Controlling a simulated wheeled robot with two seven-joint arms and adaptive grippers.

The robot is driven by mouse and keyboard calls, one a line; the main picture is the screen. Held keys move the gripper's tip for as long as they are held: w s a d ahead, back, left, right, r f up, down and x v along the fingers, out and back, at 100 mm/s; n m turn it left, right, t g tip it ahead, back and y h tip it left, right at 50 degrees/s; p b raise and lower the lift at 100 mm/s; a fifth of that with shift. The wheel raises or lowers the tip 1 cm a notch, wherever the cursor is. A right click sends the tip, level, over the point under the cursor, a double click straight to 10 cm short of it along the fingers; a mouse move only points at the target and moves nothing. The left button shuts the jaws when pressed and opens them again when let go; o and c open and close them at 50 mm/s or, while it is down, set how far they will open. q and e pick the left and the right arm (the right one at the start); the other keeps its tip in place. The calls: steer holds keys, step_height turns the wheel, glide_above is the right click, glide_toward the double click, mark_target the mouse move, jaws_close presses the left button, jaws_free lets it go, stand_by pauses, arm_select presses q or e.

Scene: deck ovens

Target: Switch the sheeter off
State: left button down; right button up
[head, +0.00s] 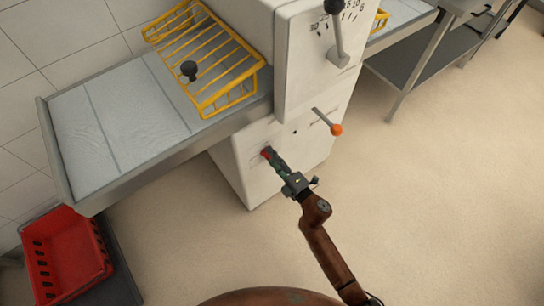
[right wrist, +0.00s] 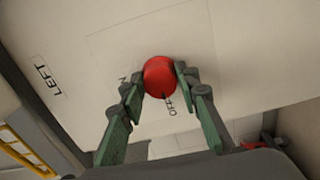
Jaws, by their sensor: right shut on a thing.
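The sheeter (head: 300,75) is a white machine with a grey belt table on its left. A red knob (head: 266,152) is on the lower front of its body. In the right wrist view the red knob (right wrist: 159,77) is round and sits between the two green fingers, with the word OFF printed close beside it and the word LEFT further left. My right gripper (head: 271,157) is shut on the red knob, one finger on each side (right wrist: 156,79). The knob's exact turn position cannot be told. My left gripper is not in view.
A lever with an orange ball (head: 336,130) sticks out right of the knob. Above it is a dial handle (head: 338,45). A yellow wire guard (head: 205,60) stands over the grey belt table (head: 120,110). A red crate (head: 65,255) is at lower left. The floor at right is clear.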

steer(key=shift+s+a+f+n, duration=0.1)
steer(key=shift+n, duration=0.2)
steer(key=o, duration=0.9)
steer(key=shift+o, duration=1.2)
steer(key=v, duration=1.2)
